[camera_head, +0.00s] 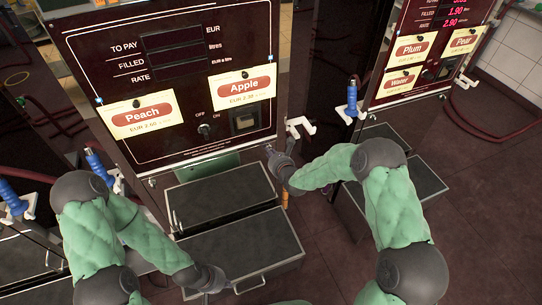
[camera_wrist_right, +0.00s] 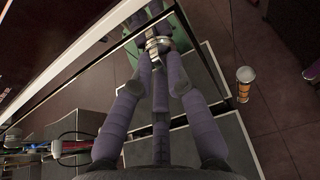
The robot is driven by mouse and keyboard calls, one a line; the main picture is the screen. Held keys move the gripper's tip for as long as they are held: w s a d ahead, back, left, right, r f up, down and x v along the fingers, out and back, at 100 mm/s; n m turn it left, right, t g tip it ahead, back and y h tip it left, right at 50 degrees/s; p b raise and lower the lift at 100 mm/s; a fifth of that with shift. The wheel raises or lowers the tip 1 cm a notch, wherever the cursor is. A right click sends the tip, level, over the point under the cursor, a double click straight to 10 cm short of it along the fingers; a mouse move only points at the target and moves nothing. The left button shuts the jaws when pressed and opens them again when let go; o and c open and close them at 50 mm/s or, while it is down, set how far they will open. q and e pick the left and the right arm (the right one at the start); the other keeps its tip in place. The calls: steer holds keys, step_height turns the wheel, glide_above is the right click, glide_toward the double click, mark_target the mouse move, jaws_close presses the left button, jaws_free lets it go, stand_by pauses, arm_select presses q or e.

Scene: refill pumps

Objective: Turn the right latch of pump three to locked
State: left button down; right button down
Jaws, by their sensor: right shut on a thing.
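The pump panel with the Peach and Apple labels (camera_head: 170,60) fills the middle of the head view. My right gripper (camera_head: 278,160) is at this panel's lower right corner. In the right wrist view its fingers (camera_wrist_right: 160,62) close around a small round silver latch (camera_wrist_right: 158,43) below the panel's edge. The fingers hide part of the latch, and its turned position cannot be told. My left gripper (camera_head: 208,279) is low, in front of the grey boxes, away from the panel; its finger opening is too small to tell.
Grey-topped boxes (camera_head: 238,245) stand below the panel. A white nozzle holder (camera_head: 300,127) sticks out close to my right gripper. A second pump (camera_head: 425,50) with Plum, Pear and Water labels stands right. An orange-banded cylinder (camera_wrist_right: 244,88) stands right of the fingers. Open floor lies at right.

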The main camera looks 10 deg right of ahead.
stand_by(0.4)
steer(key=c, duration=1.5)
jaws_free()
steer(key=v, duration=1.2)
